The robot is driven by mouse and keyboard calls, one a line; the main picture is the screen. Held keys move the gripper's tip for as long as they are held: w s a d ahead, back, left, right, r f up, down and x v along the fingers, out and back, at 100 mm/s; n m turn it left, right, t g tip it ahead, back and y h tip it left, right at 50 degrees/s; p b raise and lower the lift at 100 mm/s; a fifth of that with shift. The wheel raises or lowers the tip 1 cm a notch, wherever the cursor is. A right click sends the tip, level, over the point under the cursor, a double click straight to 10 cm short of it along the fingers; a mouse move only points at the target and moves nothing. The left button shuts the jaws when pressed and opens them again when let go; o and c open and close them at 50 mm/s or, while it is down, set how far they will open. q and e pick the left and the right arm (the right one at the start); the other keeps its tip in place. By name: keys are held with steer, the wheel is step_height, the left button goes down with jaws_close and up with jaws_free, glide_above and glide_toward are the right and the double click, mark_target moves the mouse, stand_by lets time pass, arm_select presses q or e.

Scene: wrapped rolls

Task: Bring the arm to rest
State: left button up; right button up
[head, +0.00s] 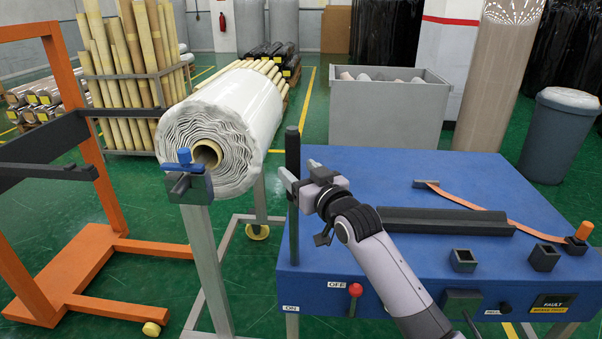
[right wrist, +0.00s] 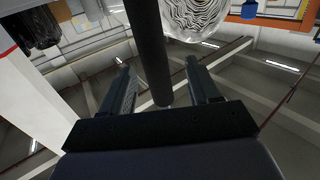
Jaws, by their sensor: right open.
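My right arm reaches in from the bottom right in the head view. Its gripper (head: 299,176) is open beside a dark upright post (head: 292,222) at the left edge of the blue machine table (head: 400,170). In the right wrist view, the open fingers of this gripper (right wrist: 160,78) stand to either side of the dark post (right wrist: 148,45), with no contact visible. I cannot tell whether the post lies between the fingers or beyond them. My left gripper is not in view.
A white wrapped roll (head: 240,115) lies on a stand left of the post. The table carries a dark bar (head: 440,222), an orange strap (head: 480,206), square sockets and a red-knobbed lever (head: 355,290). An orange frame (head: 75,120) stands left; a grey bin (head: 388,110) stands behind.

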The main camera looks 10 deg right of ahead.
steer(key=shift+f, duration=0.1)
steer(key=s+d+f+m+g+h, duration=0.1)
steer(key=s+d+f+g, duration=0.1)
steer(key=s+f, duration=0.65)
steer(key=s+d+f+g+h, duration=0.15)
steer(key=s+f, duration=0.45)
steer(key=f, duration=0.6)
steer(key=s+d+f+g, duration=0.1)
steer(key=s+f, duration=0.4)
steer(key=s, duration=0.6)
steer(key=s+d+f+g, duration=0.2)
steer(key=s+d+f, duration=0.2)
steer(key=s, duration=0.7)
steer(key=shift+s+f+h+p, duration=0.15)
steer(key=shift+f+h+p, duration=0.2)
steer(key=shift+h, duration=0.1)
